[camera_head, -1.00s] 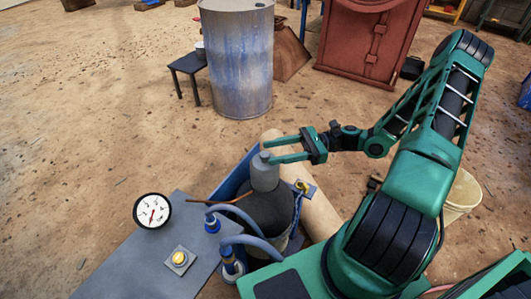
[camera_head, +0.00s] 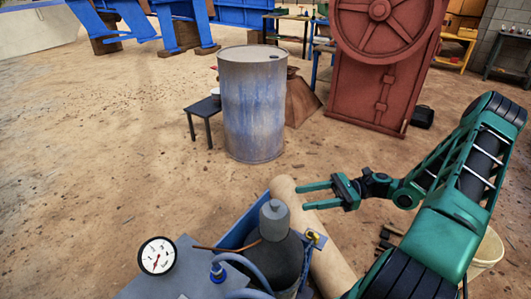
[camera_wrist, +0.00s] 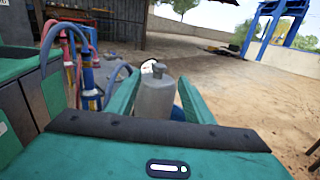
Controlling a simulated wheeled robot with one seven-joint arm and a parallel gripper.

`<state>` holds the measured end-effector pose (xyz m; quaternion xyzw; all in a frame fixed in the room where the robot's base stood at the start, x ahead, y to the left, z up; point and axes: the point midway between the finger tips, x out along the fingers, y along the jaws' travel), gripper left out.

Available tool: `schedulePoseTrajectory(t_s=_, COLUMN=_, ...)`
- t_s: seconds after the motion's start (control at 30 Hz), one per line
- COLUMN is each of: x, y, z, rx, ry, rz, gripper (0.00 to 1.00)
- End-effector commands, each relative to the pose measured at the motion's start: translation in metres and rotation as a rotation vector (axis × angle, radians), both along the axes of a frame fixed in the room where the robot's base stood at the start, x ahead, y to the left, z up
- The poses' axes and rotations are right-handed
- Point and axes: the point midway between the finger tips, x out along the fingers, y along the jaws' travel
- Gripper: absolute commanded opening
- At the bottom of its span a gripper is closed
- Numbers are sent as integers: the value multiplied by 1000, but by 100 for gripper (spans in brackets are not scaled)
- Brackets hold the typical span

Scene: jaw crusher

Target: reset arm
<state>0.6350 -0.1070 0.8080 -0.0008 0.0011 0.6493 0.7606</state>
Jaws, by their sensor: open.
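My gripper (camera_head: 307,196) is green with two straight parallel fingers. It is open and empty in the head view, pointing left, to the right of a grey capped cylinder top (camera_head: 274,221). Clear space shows between the fingertips and that cylinder. In the wrist view, the grey cylinder top (camera_wrist: 155,95) appears ahead between the two open fingers, apart from them. The cylinder's dark lower body (camera_head: 276,258) stands in a blue tray (camera_head: 238,232) on my base, with hoses beside it.
A round gauge (camera_head: 157,256) is at lower left. A tan roll (camera_head: 325,262) lies under my gripper. A blue-grey drum (camera_head: 253,105) stands ahead, with a small dark table (camera_head: 203,115) beside it and a red machine (camera_head: 350,70) behind. A pale bucket (camera_head: 488,252) is at right. Sandy ground at left is clear.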

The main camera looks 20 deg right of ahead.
Motion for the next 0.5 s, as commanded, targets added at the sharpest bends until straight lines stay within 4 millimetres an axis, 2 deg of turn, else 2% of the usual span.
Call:
schedulePoseTrajectory(t_s=0.23, x=-4, y=4, z=-2, rx=-57, ry=-6, rz=33, gripper=47)
schedulePoseTrajectory(t_s=0.5, x=-28, y=12, z=-8, rx=-343, ry=-60, rz=196, gripper=47)
